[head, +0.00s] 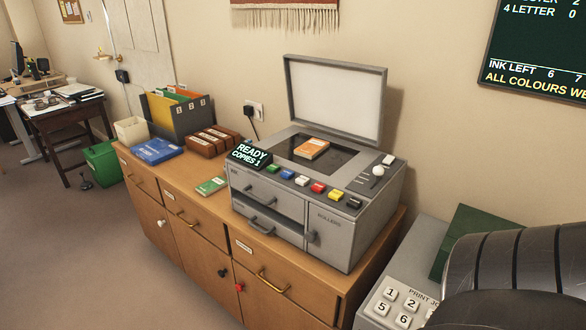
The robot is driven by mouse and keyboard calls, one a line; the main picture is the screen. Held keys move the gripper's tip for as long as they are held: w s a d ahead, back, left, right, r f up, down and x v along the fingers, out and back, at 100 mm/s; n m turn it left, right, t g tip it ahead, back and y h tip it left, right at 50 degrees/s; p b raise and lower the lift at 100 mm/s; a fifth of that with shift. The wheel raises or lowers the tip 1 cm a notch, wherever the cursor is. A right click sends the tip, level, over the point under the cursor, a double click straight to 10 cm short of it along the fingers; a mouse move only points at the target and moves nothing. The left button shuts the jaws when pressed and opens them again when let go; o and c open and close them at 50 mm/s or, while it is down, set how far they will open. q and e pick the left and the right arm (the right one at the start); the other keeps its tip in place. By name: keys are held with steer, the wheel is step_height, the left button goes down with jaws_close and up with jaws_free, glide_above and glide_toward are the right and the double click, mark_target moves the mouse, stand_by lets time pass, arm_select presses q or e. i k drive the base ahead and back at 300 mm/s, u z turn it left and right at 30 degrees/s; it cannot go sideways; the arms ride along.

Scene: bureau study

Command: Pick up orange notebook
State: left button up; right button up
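The orange notebook (312,148) is a small, flat book with an orange cover and a pale label or edge. It lies on the dark glass bed (338,160) of the grey copier (268,193). The copier's lid (336,100) stands open and upright behind the bed, so the notebook is uncovered. Neither of my grippers is in view, and nothing touches the notebook from above.
The copier stands on a wooden cabinet (182,237). Left of it are a green booklet (211,186), brown boxes (213,140), a blue binder (157,150) and a file holder (178,120). A large dark ribbed shape fills the lower right, beside a keypad unit (400,304).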

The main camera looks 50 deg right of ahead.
mark_target(310, 149)
steer(key=i, duration=3.15)
steer(key=z, duration=3.9)
